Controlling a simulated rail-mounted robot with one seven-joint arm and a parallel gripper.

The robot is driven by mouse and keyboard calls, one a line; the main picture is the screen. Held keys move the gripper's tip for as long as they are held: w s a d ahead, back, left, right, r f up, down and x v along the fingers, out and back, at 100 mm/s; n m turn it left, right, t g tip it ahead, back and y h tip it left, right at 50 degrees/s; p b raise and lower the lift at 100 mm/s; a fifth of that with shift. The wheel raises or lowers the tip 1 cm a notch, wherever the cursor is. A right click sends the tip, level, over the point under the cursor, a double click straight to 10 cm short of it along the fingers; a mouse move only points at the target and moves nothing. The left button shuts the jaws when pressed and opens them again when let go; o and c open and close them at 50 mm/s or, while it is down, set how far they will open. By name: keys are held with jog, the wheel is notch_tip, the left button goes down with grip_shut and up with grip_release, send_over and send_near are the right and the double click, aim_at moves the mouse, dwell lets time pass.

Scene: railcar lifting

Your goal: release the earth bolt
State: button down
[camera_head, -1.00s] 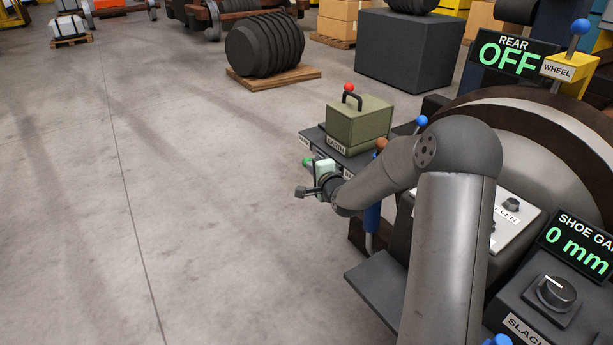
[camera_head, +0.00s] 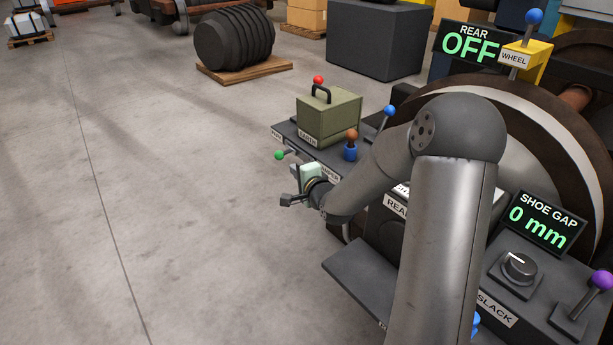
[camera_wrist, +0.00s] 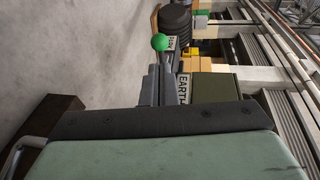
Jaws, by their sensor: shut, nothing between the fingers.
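A green box with an EARTH label (camera_head: 328,117) stands on a dark shelf. It has a black handle and a red knob (camera_head: 318,80) on top. A lever with a green knob (camera_head: 280,155) sticks out at the shelf's near left edge, below the box. I cannot tell which part is the earth bolt. My gripper (camera_head: 289,200) is shut and empty, just below the green knob in the head view and apart from it. In the wrist view the shut fingers (camera_wrist: 158,84) point toward the green knob (camera_wrist: 160,43), with the EARTH box (camera_wrist: 215,87) to the right.
A brown-knobbed lever (camera_head: 351,136) and a blue-knobbed lever (camera_head: 389,111) stand right of the box, near my arm. A SHOE GAP display (camera_head: 543,223) reads 0 mm, and a REAR display (camera_head: 469,44) reads OFF. Open floor (camera_head: 170,200) lies to the left.

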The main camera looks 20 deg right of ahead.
jog(key=v, duration=0.5)
jog(key=shift+s+p, duration=0.15)
jog(key=shift+p, duration=0.25)
jog(key=s+a+r+n+g+h+p, duration=0.1)
jog(key=s+a+r+n+g+p, duration=0.1)
jog(key=s+r+n+g+p, duration=0.3)
jog(key=s+a+r+n+g+p, duration=0.2)
jog(key=s+r+n+g+p, duration=0.3)
jog(key=s+r+p, duration=0.6)
jog(key=s+a+r+n+g+h+p, duration=0.1)
jog(key=s+r+n+g+p, duration=0.4)
jog(key=s, duration=1.2)
notch_tip(320, 180, up, 4)
jog(key=a+n+p, duration=0.1)
jog(key=p, duration=0.2)
jog(key=shift+s+h, duration=0.25)
jog(key=shift+h, duration=0.05)
